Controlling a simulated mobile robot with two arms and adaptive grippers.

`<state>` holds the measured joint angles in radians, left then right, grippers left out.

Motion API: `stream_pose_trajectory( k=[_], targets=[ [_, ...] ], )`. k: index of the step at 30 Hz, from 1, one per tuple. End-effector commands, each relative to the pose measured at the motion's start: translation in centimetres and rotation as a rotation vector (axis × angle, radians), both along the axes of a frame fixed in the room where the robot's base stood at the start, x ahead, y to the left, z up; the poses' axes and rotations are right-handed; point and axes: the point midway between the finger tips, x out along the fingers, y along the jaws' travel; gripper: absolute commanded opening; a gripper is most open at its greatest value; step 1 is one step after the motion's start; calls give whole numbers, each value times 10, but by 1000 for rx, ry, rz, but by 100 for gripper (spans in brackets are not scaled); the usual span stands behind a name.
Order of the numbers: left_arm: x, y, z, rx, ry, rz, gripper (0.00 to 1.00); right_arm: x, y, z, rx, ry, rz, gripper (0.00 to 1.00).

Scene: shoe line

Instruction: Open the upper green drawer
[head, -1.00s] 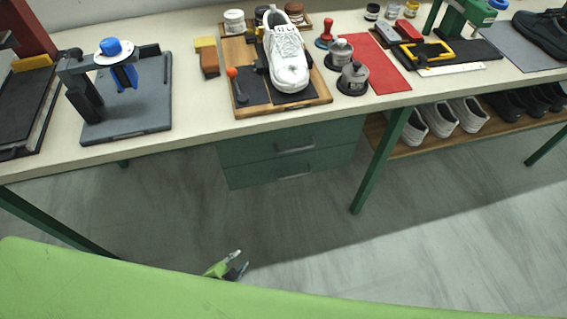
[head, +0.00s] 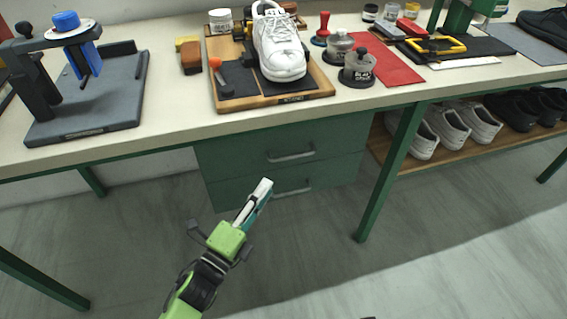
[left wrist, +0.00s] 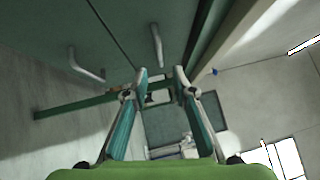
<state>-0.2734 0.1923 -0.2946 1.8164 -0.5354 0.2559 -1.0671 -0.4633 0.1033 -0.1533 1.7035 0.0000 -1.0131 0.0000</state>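The upper green drawer (head: 240,150) is under the workbench top and looks shut. Its grey bar handle (head: 290,156) runs across its front. My left gripper (head: 264,187) is in front of the drawers, lower than the upper handle in the head view and apart from it. In the left wrist view the gripper (left wrist: 161,74) is open and empty, with a gap between its fingertips. There the upper handle (left wrist: 157,46) lies just beyond the fingertips, slightly left of the gap's middle. My right gripper is not in view.
The lower drawer (head: 225,192) has its own handle, also seen in the left wrist view (left wrist: 85,66). A green table leg (head: 385,180) stands right of the drawers. A wooden shelf (head: 400,165) holds several shoes. A white shoe (head: 280,45) stands on the bench. Floor before the drawers is clear.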

Motion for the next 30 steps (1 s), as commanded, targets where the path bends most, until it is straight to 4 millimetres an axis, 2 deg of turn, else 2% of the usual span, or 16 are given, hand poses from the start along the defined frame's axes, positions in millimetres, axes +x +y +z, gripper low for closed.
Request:
stream_pose_trajectory(
  k=[3, 9, 15, 21, 28, 29, 30],
  targets=[
    [25, -13, 6, -3, -3, -1, 25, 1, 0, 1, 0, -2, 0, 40],
    [61, -32, 9, -4, 0, 0, 25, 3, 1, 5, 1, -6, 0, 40],
    [85, -44, 12, -4, 2, 0, 25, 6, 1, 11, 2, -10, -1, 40],
    [94, -49, 13, -3, 3, 1, 25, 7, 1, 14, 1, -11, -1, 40],
    [94, -49, 13, -3, 4, 1, 25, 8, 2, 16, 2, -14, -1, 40],
    [94, -49, 13, -3, 4, 1, 20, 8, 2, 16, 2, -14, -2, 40],
    [94, -49, 13, -3, 4, 1, 9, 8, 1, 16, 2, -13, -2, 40]
  ],
)
